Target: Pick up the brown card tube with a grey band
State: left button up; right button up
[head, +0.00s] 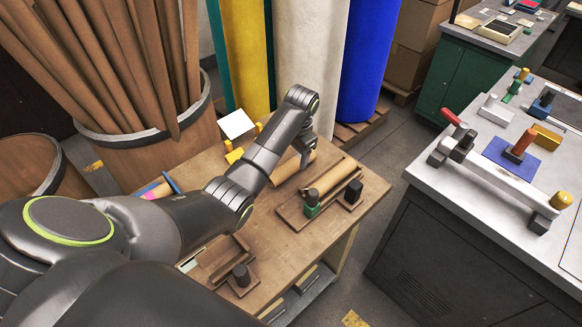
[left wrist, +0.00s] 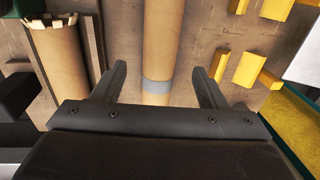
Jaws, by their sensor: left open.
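The brown card tube (left wrist: 163,40) runs up and down the middle of the left wrist view, with a grey band (left wrist: 157,87) around it. In the head view the tube (head: 292,168) lies on the wooden table, partly hidden by my arm. My left gripper (left wrist: 158,76) is open, with one finger on each side of the tube near the band. Clear gaps show between the fingers and the tube. In the head view the left gripper (head: 304,150) is over the tube. My right gripper is not in view.
Another brown tube (head: 334,178) lies in a wooden holder close by; it also shows in the left wrist view (left wrist: 62,70). Yellow blocks (left wrist: 245,68) lie on the other side. A wooden tray (head: 218,262) sits near the table's front. A grey workbench (head: 430,165) stands at right.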

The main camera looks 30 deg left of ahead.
aim_at(291, 163)
pick_arm(q)
jog(key=shift+f, duration=0.55)
jog(key=f, duration=0.2)
jog(key=f+p, duration=0.1)
jog(key=shift+s+a+f, duration=0.15)
jog(key=shift+a+f, duration=0.1)
jog(key=shift+a, duration=0.05)
jog(key=shift+a+f, duration=0.1)
jog(key=shift+f, duration=0.45)
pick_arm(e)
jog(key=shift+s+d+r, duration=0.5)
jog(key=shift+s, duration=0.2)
pick_arm(q)
jog(key=c, duration=1.1)
jog(key=shift+c, duration=1.4)
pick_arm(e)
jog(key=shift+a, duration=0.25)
